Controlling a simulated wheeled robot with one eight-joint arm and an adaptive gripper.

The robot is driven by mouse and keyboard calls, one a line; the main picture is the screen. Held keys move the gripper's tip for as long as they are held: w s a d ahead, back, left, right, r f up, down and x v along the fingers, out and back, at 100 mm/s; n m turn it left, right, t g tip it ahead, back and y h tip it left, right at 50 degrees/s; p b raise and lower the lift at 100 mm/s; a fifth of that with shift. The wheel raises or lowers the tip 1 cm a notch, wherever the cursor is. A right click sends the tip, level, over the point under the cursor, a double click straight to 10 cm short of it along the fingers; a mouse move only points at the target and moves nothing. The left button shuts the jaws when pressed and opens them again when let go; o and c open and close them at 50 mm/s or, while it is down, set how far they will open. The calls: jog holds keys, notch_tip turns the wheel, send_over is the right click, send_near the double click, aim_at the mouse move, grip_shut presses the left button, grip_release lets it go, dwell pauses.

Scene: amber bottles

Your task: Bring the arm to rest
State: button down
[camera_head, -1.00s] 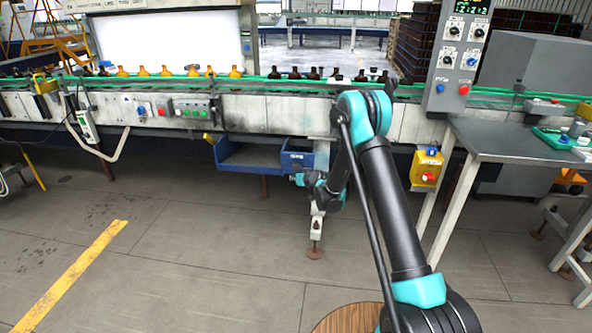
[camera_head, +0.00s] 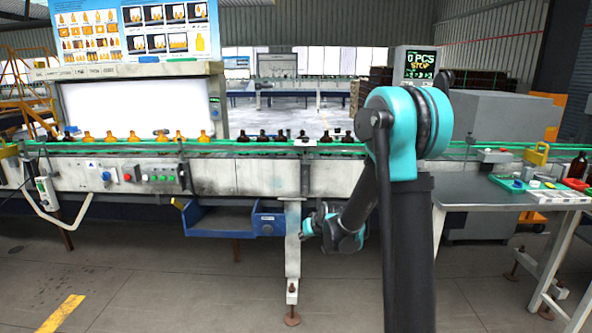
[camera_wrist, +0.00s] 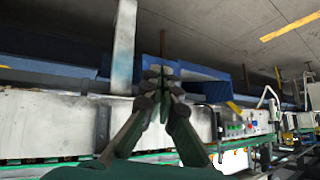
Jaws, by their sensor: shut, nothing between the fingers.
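My arm (camera_head: 405,230) rises at the right of centre in the head view, its elbow bent and its forearm hanging down toward the conveyor's front. My gripper (camera_wrist: 158,72) is shut and empty in the wrist view, its two fingertips together. In the head view the wrist (camera_head: 338,232) shows low beside a conveyor leg, and the fingers are too small to make out there. The gripper appears clear of the blue bin (camera_head: 215,222) under the conveyor.
The conveyor (camera_head: 265,176) crosses ahead, with amber bottles (camera_head: 180,136) and darker bottles (camera_head: 262,137) along it. A metal side table (camera_head: 470,192) with a green tray (camera_head: 510,184) stands at right. Open floor (camera_head: 160,285) lies at front left.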

jog(key=s+d+m+g+h, duration=0.1)
jog(key=s+d, duration=0.4)
jog(key=s, duration=0.6)
jog(key=s+d+f+m+g+h, duration=0.1)
jog(key=s+d, duration=0.5)
jog(key=s, duration=0.5)
jog(key=s+d+m+g+h, duration=0.1)
jog(key=s+d, duration=0.4)
jog(key=s, duration=0.6)
jog(key=shift+s+d+f+g+h, duration=0.2)
jog(key=shift+s+g+h, duration=0.15)
jog(key=shift+h, duration=0.25)
